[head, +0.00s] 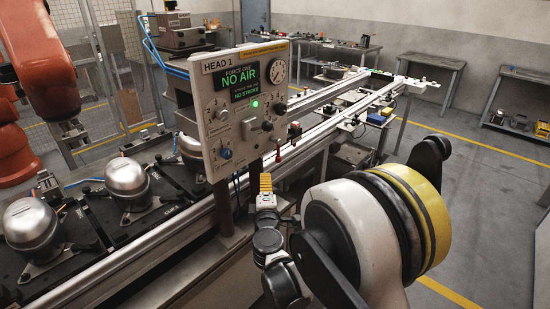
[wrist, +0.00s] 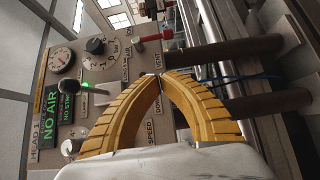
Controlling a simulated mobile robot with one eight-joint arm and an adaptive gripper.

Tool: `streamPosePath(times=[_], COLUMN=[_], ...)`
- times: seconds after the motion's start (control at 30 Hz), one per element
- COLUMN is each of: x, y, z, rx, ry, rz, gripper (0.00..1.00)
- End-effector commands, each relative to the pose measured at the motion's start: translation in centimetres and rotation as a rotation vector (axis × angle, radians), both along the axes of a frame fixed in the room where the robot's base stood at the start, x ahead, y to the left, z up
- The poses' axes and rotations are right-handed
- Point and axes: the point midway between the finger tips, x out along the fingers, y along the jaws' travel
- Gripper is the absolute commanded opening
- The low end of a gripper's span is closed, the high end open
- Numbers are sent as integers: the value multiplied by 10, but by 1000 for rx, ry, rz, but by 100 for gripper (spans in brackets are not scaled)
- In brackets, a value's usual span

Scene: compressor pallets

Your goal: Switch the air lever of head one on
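The HEAD 1 panel (head: 243,112) stands upright, its display reading NO AIR and NO STROKE. A red-handled lever (head: 278,150) is at its lower right, its handle pointing down. In the wrist view, turned sideways, the red handle (wrist: 154,37) is beside the AIR and VENT labels and points toward the panel's bottom. My gripper (head: 265,180) is below the panel's lower edge, apart from the red lever. In the wrist view its yellow fingers (wrist: 161,76) arch together, tips meeting or nearly so, with nothing visible between them.
A green lamp (head: 255,105), a gauge (head: 278,73) and several knobs are on the panel. Dark posts (wrist: 238,55) support it. Silver compressors (head: 128,178) sit on the line at left. An orange robot arm (head: 42,60) hangs at upper left.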

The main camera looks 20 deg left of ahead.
Motion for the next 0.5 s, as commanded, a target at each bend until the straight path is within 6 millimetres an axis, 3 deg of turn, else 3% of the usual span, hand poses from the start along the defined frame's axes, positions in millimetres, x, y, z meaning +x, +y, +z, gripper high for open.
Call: streamPosePath(times=[0.23, 0.5], x=[19, 72], y=[7, 29], z=[-1, -2], rx=[1, 1], ry=[0, 0], rz=[-2, -3], gripper=[0, 0])
